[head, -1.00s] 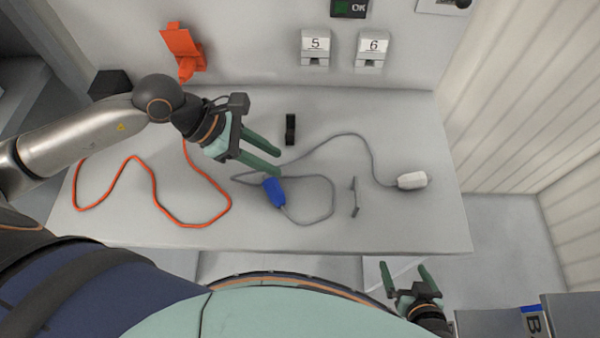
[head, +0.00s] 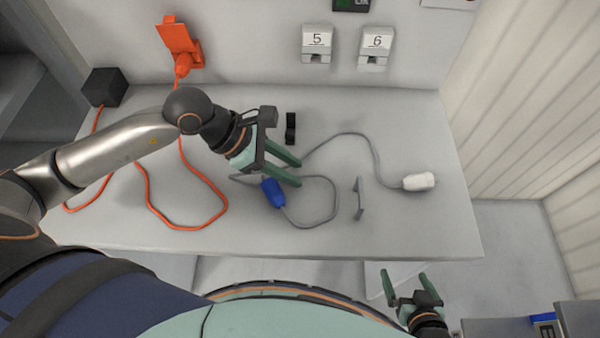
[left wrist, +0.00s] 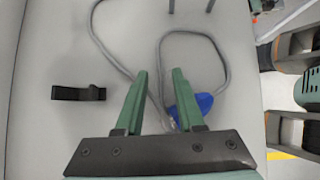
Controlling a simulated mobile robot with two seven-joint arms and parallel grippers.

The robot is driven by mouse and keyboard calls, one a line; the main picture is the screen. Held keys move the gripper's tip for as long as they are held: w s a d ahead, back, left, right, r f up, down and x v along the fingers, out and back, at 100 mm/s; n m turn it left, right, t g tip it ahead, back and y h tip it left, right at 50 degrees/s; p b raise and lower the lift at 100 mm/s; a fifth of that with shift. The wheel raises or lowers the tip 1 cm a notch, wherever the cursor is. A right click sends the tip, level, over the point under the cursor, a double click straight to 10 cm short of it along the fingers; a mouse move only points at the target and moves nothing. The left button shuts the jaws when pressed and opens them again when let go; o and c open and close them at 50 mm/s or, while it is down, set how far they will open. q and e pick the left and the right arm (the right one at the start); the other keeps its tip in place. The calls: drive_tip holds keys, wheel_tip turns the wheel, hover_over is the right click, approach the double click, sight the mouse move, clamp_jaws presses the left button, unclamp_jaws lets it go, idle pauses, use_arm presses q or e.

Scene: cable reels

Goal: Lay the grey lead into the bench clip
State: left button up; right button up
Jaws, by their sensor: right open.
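The grey lead (head: 332,205) lies looped on the bench, with a blue connector (head: 272,192) near the loop and a white plug (head: 419,181) at the right. My left gripper (head: 300,173) is open over the lead, left of the loop's middle. In the left wrist view the lead (left wrist: 222,58) passes behind and between the open fingers (left wrist: 161,70); contact cannot be told. A black clip-like block (head: 290,128) lies behind the gripper. A small grey two-post bracket (head: 359,198) stands right of the loop; which is the bench clip is unclear. My right gripper (head: 405,275) is open and empty, off the bench front.
An orange lead (head: 222,198) lies on the left, partly under my left arm, near an orange fitting (head: 180,45) and a black box (head: 104,87). Wall sockets 5 (head: 317,43) and 6 (head: 376,47) are at the back. The bench's right front is clear.

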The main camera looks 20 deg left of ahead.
use_arm(q)
drive_tip(key=shift+f, duration=0.2)
drive_tip(key=shift+b+x, duration=0.75)
drive_tip(key=shift+x, duration=0.15)
drive_tip(key=shift+r, duration=0.15)
drive_tip(key=shift+c, duration=0.4)
clamp_jaws()
drive_tip(key=shift+r, duration=0.1)
drive_tip(key=shift+r+p, duration=2.15)
drive_tip(key=shift+r, duration=0.8)
drive_tip(key=shift+w, duration=0.1)
